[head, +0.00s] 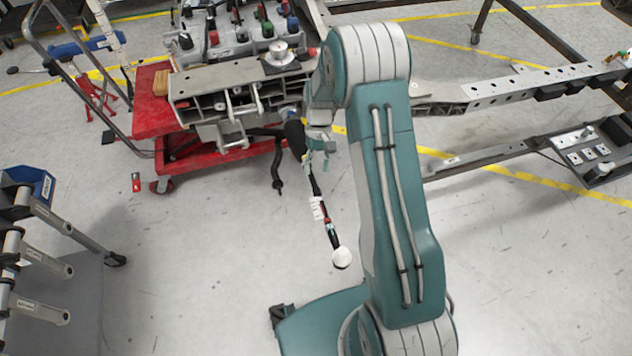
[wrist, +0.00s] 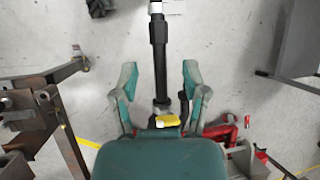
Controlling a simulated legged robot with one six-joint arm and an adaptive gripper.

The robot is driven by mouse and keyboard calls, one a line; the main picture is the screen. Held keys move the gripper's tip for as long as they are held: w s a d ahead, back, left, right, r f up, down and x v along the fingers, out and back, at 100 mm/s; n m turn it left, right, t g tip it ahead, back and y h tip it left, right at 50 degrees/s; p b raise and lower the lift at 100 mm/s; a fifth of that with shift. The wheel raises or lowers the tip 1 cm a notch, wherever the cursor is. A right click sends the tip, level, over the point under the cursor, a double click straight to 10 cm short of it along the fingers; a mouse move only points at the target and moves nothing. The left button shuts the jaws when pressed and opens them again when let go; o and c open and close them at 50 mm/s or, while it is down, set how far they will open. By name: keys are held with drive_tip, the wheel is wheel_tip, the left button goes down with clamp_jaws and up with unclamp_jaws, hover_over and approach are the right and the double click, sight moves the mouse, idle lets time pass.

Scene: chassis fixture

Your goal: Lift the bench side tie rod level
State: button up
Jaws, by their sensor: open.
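The tie rod (head: 316,190) is a thin dark rod with white, red and green markings. In the head view it slopes down from the black boot at the fixture (head: 240,82) to a round white end above the floor. In the wrist view the dark rod (wrist: 158,50) runs up from the palm between my two fingers. My gripper (wrist: 159,74) is open, one finger on each side of the rod, with visible gaps. In the head view my gripper (head: 322,146) is small beside the rod's upper part and partly hidden by my arm.
A red cart (head: 215,155) stands under the fixture. A long perforated chassis rail (head: 510,88) extends right. A grey bench (head: 60,270) with several metal arms is at lower left. A yellow item (wrist: 168,121) shows near my palm. Floor around the rod's lower end is clear.

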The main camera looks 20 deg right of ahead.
drive_tip(key=v, duration=0.5)
drive_tip(key=shift+f, duration=0.1)
